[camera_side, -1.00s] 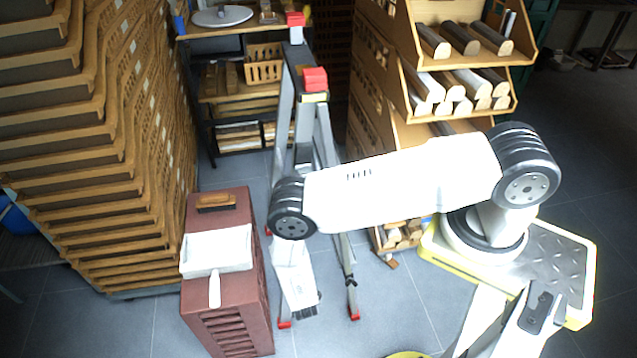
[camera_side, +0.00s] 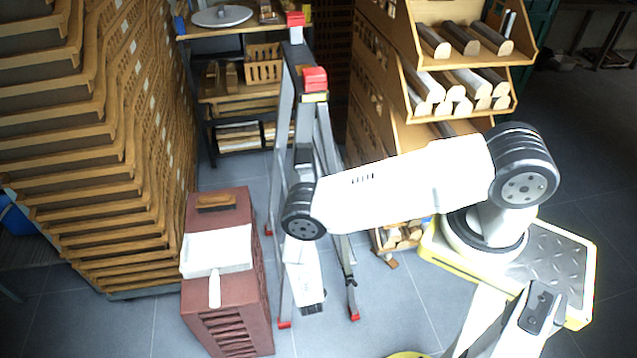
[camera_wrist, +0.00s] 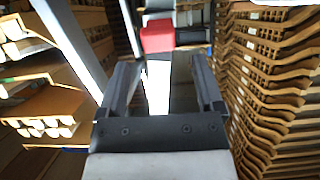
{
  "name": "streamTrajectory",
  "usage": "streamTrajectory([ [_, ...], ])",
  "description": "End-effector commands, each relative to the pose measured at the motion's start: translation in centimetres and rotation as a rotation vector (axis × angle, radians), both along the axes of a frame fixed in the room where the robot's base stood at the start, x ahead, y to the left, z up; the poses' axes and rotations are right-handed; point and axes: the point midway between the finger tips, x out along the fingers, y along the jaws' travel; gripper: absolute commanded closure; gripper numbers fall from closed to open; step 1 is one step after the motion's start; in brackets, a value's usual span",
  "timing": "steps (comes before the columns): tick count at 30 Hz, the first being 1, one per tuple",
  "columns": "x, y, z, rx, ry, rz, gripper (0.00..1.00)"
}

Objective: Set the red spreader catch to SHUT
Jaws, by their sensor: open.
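A grey metal stepladder (camera_side: 324,140) stands upright with its legs apart and has red end pieces. One red block (camera_side: 315,79) sits at its upper front and another red piece (camera_side: 295,19) at its top. I cannot make out for sure which red part is the spreader catch, or how it is set. My gripper (camera_side: 313,308) points down in front of the ladder legs in the side view. In the wrist view my gripper (camera_wrist: 163,85) is open and empty, with its two dark fingers apart. A red block (camera_wrist: 157,36) on the ladder shows beyond and between the fingers.
A brown cabinet (camera_side: 262,285) with a white dustpan (camera_side: 217,250) on top stands left of my gripper. Tall stacked wooden racks (camera_side: 95,150) fill the left. A wooden shelf of round-topped pieces (camera_side: 465,60) stands behind right.

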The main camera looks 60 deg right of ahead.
Motion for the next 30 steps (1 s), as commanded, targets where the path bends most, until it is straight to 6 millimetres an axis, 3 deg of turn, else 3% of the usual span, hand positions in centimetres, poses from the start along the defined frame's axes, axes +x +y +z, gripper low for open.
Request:
streamTrajectory([
  [9, 2.0, -2.2, -1.3, 0.001, 0.000, -0.004, 0.15],
  [24, 2.8, -2.8, -1.6, 0.001, 0.001, 0.000, 0.15],
  [30, 2.7, -2.8, -1.6, 0.001, 0.001, 0.000, 0.78],
])
